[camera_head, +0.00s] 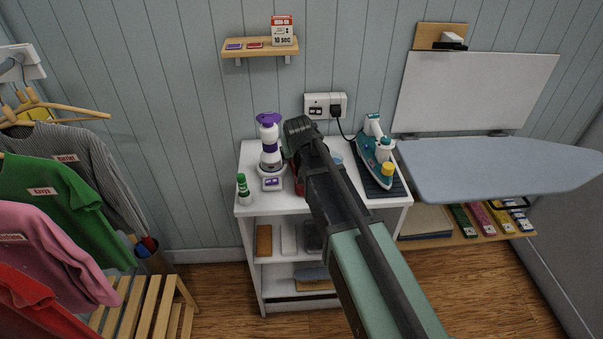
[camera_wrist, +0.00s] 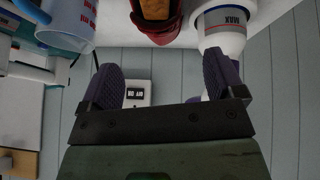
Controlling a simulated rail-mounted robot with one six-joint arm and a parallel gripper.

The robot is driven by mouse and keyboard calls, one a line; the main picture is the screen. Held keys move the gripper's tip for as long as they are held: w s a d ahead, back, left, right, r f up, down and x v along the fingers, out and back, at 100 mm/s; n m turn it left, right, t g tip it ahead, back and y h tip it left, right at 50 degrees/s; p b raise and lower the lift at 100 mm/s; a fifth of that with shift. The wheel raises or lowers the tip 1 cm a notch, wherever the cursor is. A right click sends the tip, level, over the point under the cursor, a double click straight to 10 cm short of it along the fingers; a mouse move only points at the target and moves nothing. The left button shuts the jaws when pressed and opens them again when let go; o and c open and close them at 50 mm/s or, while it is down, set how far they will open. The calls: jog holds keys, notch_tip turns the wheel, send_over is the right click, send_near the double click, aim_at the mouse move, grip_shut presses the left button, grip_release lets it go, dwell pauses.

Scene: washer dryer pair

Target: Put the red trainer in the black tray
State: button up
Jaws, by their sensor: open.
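My gripper (camera_wrist: 164,82) is open and empty in the wrist view, its two dark fingers spread apart. In the head view my arm's dark end hides the fingers. A red item with a tan inside (camera_wrist: 157,22), apparently the red trainer, shows at the top of the wrist view, cut off by the edge and apart from the fingers. In the head view only a red sliver (camera_head: 298,181) shows beside my arm on the white unit.
A green bottle (camera_head: 243,188) and an iron (camera_head: 376,150) flank the white top (camera_head: 252,211). An ironing board (camera_head: 490,165) is at right.

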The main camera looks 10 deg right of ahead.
jog(key=b+x, duration=0.6)
jog(key=x, duration=0.3)
jog(key=shift+w+d+f+b, duration=0.1)
jog(key=shift+w+f+b, duration=0.1)
jog(key=shift+b, duration=0.1)
jog(key=shift+r, duration=0.25)
jog(key=c, duration=1.1)
jog(key=shift+c, duration=0.2)
jog(key=shift+r+p, duration=0.15)
jog(key=shift+p, duration=0.2)
notch_tip(320, 180, up, 20)
jog(key=p, duration=2)
notch_tip(320, 180, down, 7)
jog(key=b, duration=0.7)
jog(key=shift+f, duration=0.2)
